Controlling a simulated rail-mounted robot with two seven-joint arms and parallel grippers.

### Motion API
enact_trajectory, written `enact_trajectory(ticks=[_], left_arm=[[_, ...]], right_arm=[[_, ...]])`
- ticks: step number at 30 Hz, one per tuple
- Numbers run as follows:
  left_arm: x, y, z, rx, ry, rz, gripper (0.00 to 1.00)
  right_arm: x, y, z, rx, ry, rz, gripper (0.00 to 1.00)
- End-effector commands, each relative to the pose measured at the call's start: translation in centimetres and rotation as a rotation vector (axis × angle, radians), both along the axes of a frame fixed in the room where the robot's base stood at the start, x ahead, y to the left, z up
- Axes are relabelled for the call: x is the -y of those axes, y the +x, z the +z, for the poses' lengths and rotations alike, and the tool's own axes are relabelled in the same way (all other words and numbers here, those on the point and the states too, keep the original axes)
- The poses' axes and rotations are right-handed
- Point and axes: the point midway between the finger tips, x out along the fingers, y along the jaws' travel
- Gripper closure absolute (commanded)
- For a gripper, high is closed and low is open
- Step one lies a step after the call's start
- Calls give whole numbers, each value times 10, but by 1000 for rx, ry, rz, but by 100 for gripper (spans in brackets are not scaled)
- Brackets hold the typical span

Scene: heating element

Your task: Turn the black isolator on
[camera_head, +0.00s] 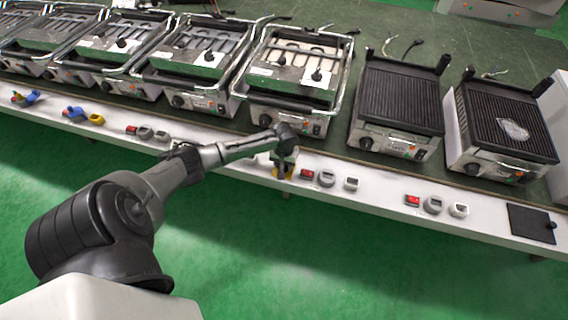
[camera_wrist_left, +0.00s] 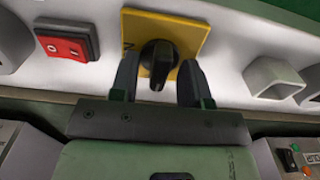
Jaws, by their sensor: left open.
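The black isolator is a black rotary knob (camera_wrist_left: 158,60) on a square yellow plate (camera_wrist_left: 190,32) in the left wrist view. Its grip points toward the bottom of that picture, and part of a black marking shows on the plate left of it. My left gripper (camera_wrist_left: 158,70) is open, with one finger on each side of the knob; I cannot tell whether either finger touches it. In the head view my left gripper (camera_head: 284,164) is at the white front panel (camera_head: 330,195) and hides most of the isolator. My right gripper is not in view.
Beside the isolator are a red rocker switch (camera_wrist_left: 64,42) and a grey square socket (camera_wrist_left: 273,78). Several contact grills, one being a grill with a raised frame (camera_head: 290,80), line the green bench behind the panel. The green floor (camera_head: 350,270) in front is clear.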

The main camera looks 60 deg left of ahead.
Motion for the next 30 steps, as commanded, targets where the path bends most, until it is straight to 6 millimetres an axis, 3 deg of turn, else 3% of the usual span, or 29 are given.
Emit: enact_trajectory(ticks=[2,15,23,30], left_arm=[[0,0,0,0,0,0,58],[0,0,0,0,0,0,100],[0,0,1,-1,-1,-16,100],[1,0,4,-3,-1,-128,100]], right_arm=[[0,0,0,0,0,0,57],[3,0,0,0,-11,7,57],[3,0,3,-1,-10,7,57],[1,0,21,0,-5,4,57]])
